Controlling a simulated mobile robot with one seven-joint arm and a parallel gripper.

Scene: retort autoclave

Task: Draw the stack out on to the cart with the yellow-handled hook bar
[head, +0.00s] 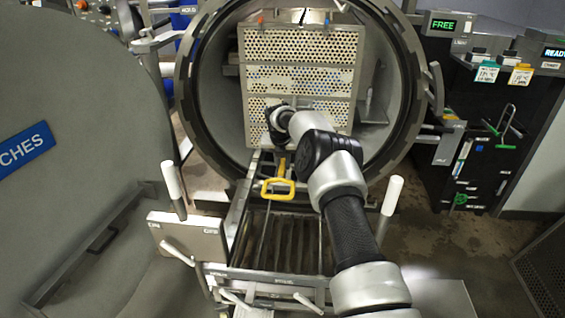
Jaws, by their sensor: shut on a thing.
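The stack (300,45) of pale perforated trays stands inside the round open mouth of the retort (408,100). My arm reaches from the lower right up to the stack's front. My gripper (275,128) is by the lower left part of the stack, partly hidden by its own wrist. It is shut on the hook bar, whose yellow loop handle (278,189) points back towards me over the cart. The bar's hook end is hidden, so I cannot tell whether it touches the stack. The cart (270,276) stands before the mouth, its slatted deck empty.
The round retort door (75,130) stands swung open at the left. White-tipped posts (391,195) flank the cart. A dark cabinet (485,140) with hanging tools and tags stands at the right. Bare floor (450,235) lies right of the cart.

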